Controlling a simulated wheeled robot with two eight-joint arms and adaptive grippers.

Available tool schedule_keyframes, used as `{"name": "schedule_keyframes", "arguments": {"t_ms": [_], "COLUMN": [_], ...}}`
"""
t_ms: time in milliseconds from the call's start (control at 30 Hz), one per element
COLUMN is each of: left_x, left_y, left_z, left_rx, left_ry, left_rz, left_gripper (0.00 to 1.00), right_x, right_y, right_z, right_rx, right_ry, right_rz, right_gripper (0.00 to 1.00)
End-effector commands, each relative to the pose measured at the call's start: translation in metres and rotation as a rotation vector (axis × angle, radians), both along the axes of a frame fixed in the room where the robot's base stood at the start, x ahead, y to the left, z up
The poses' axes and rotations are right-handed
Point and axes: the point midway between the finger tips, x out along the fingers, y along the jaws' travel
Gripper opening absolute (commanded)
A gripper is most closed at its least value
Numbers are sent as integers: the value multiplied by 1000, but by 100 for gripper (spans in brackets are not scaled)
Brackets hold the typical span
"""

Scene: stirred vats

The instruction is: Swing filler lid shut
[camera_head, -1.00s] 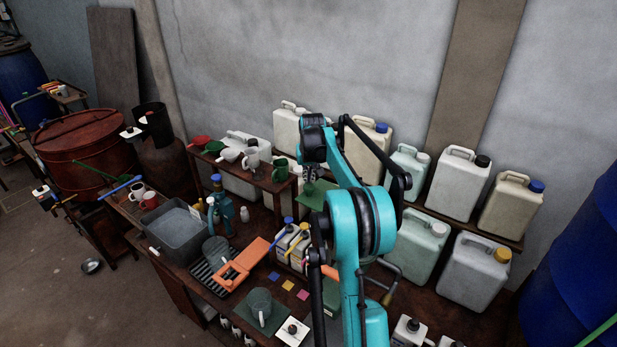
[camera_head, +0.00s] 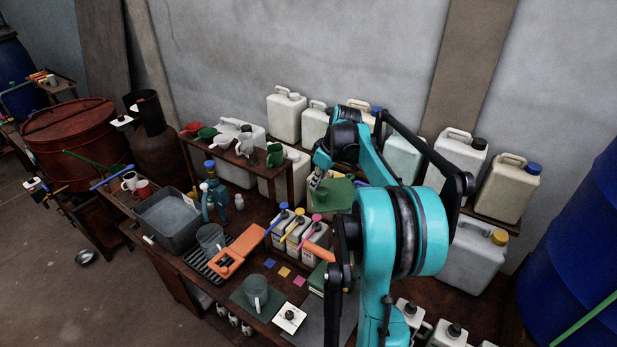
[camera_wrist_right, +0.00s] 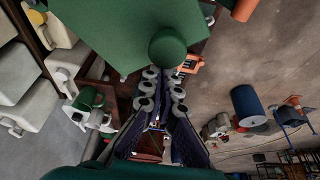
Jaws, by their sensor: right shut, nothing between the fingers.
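A green panel (camera_wrist_right: 130,30) with a round green knob (camera_wrist_right: 167,47) fills the top of the right wrist view; it looks like the filler lid. In the head view a green body (camera_head: 335,193) shows beside my right gripper, partly hidden by my arm. I cannot tell the lid's angle or its hinge. My right gripper (camera_wrist_right: 163,80) is shut and empty, with its fingertips close to the knob in the picture; contact is not clear. In the head view its fingers (camera_head: 317,178) are small and partly hidden. My left gripper is out of view.
Pale jerrycans (camera_head: 455,165) line the wall shelf. Small bottles (camera_head: 298,232) with coloured pumps, an orange tool (camera_head: 238,252) and a grey tub (camera_head: 168,214) crowd the bench. A low shelf (camera_head: 240,163) holds jugs. A blue drum (camera_head: 580,250) stands at right.

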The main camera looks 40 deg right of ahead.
Motion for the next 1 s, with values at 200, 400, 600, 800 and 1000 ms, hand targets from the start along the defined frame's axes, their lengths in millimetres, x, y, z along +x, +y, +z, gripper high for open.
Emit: {"name": "schedule_keyframes", "arguments": {"t_ms": [200,400,600,800,1000], "left_x": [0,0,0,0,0], "left_y": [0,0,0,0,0], "left_z": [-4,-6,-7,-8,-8], "left_rx": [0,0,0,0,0], "left_ry": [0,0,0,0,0], "left_rz": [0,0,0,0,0], "left_gripper": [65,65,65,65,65], "right_x": [-34,-62,-87,-103,-113], "right_y": [-6,-15,-28,-41,-51], "right_z": [0,0,0,0,0], "right_rx": [0,1,-1,-1,0], "right_ry": [1,0,1,0,1], "right_rz": [202,390,431,432,431], "right_gripper": [0,0,0,0,0]}}
